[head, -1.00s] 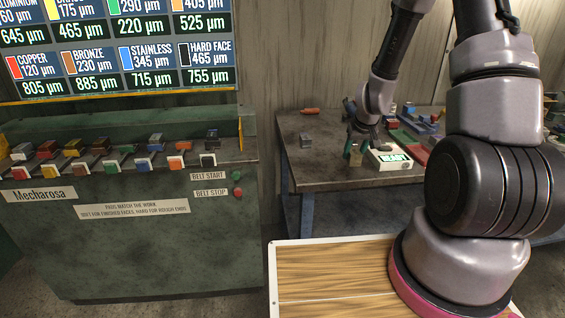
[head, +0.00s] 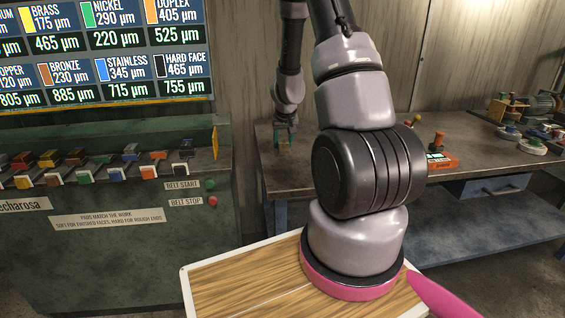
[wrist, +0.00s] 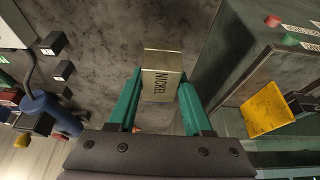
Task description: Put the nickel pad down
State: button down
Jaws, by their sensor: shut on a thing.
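The nickel pad (wrist: 162,82) is a pale metallic block marked NICKEL. In the wrist view it sits between the green fingers of my gripper (wrist: 160,92), which is shut on it. The worktable's dark grey top (wrist: 110,30) lies beneath it; I cannot tell whether the pad touches it. In the head view my gripper (head: 284,137) points down over the left end of the worktable (head: 268,160), and the pad is too small to make out there.
The green machine (head: 120,250), with a row of coloured pads (head: 103,165), stands left of the table. Its yellow plate (wrist: 268,108) shows in the wrist view. Small dark blocks (wrist: 63,70) and a blue object (wrist: 48,112) lie left of my gripper. An orange box (head: 440,161) stands further right.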

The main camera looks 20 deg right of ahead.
jog(key=shift+d+f, duration=0.1)
jog(key=shift+f, duration=3.3)
jog(key=shift+f, duration=0.1)
jog(key=shift+c, duration=1.6)
grip_release()
